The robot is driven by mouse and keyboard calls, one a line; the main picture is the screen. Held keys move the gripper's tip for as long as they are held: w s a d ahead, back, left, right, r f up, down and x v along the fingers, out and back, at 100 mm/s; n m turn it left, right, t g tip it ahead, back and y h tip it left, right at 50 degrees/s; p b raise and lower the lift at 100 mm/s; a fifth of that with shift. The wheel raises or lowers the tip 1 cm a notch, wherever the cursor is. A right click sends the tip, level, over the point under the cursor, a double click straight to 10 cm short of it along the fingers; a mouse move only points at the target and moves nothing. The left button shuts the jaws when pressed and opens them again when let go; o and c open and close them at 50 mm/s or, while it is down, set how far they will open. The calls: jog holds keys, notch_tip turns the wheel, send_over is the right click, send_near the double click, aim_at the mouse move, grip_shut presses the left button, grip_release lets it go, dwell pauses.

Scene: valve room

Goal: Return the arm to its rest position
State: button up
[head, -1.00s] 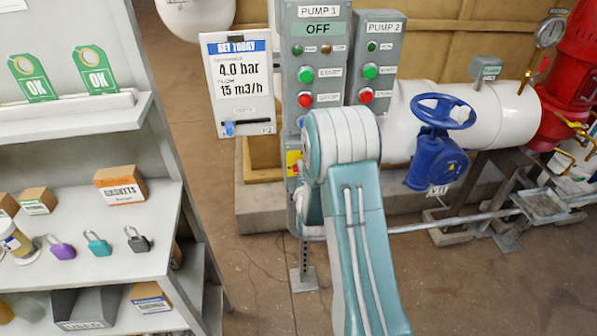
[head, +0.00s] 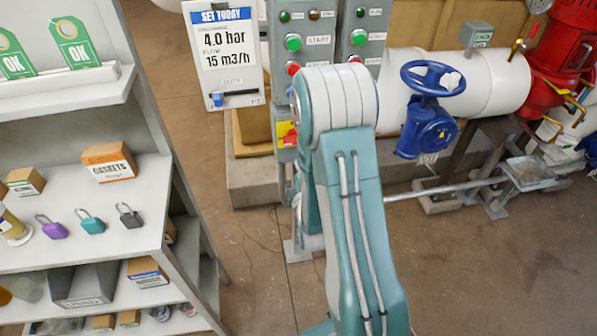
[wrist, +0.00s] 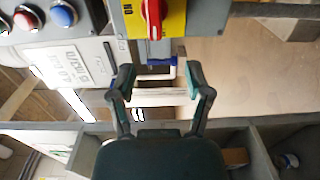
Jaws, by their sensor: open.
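My arm stands in the middle of the head view, its teal and white links in front of the pump panels. My gripper (wrist: 160,84) shows in the wrist view with its two dark fingers apart and nothing between them. Its end is hidden in the head view behind my arm. Beyond the fingers in the wrist view is a red rotary switch on a yellow plate (wrist: 172,18). A grey box with a red and a blue button (wrist: 88,12) is at the upper left there.
A shelf (head: 140,230) with padlocks, boxes and OK tags stands at the left. A settings board (head: 225,50) hangs behind my arm. A blue valve wheel (head: 432,78) sits on a white pipe (head: 500,82) at the right. Brown floor (head: 460,265) is open at the lower right.

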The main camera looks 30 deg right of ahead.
dwell(0.4)
jog(key=s+a+r+m+g+y, duration=0.2)
jog(key=a+r+m+g+y, duration=0.4)
jog(key=r, duration=0.5)
jog(key=s+a+r+m+g, duration=0.1)
jog(key=s+a+r+m, duration=0.1)
jog(key=s, duration=0.5)
jog(key=s+a+r+m+g, duration=0.2)
jog(key=s+r+m, duration=0.1)
jog(key=s, duration=0.4)
jog(key=s+a+r+m+g, duration=0.2)
jog(key=s+r+m, duration=0.1)
jog(key=s, duration=0.4)
jog(key=shift+a+r+m+h, duration=0.25)
jog(key=shift+r+m+h, duration=0.1)
jog(key=shift+m+h, duration=0.05)
